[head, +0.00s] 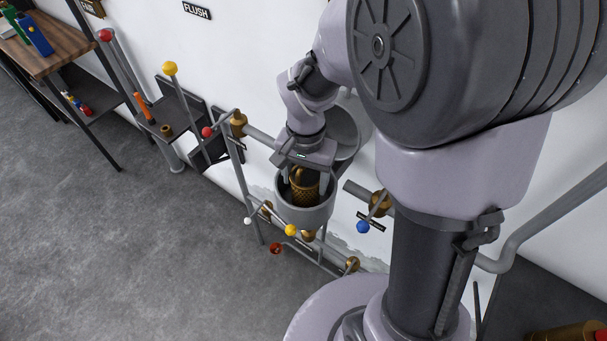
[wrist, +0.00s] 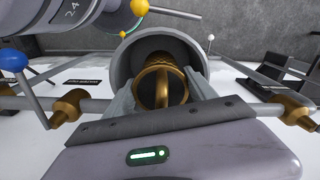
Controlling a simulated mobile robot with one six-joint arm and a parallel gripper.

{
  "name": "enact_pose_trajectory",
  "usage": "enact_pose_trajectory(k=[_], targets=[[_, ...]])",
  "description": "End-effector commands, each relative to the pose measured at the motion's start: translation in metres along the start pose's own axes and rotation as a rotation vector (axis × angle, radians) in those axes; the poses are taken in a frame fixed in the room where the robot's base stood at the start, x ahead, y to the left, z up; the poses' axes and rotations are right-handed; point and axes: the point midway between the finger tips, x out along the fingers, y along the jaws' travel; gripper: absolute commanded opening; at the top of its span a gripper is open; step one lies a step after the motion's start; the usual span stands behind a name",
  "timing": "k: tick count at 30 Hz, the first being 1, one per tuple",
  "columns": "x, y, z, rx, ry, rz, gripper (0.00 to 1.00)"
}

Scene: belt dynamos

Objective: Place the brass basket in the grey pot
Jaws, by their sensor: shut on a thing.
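The grey pot (head: 306,216) is a round, open vessel mounted on the pipework by the white wall. Its rim also shows in the wrist view (wrist: 196,58). The brass basket (head: 301,188) has a patterned, mesh-like side and sits within the pot's mouth, partly below the rim. In the wrist view the basket (wrist: 160,70) shows its ring-shaped top inside the pot's opening. My gripper (head: 303,180) points down over the pot and is shut on the basket, with a finger on either side. Whether the basket touches the pot's floor is hidden.
A round grey lid (head: 343,130) stands open behind the pot. A blue-knobbed valve (head: 363,227) is to the right, and a yellow knob (head: 291,230) is below. Red and yellow levers stand left.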

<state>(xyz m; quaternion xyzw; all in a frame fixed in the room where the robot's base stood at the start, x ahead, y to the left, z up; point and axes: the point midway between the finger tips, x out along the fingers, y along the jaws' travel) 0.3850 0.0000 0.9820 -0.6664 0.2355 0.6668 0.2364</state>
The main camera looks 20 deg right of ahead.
Motion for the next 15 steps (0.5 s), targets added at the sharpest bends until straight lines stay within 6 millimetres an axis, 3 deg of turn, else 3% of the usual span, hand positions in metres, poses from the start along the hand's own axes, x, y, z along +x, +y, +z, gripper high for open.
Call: enact_pose_trajectory(k=[9,10,13,15], targets=[[0.0026,-0.0002,-0.0002,0.0,0.001,-0.001,0.05],[0.0022,-0.0001,-0.0001,0.0,0.0,-0.001,0.69],[0.0014,-0.0001,-0.0001,0.0,0.0,0.0,0.86],[0.0014,-0.0001,-0.0001,0.0,0.0,0.0,0.86]])
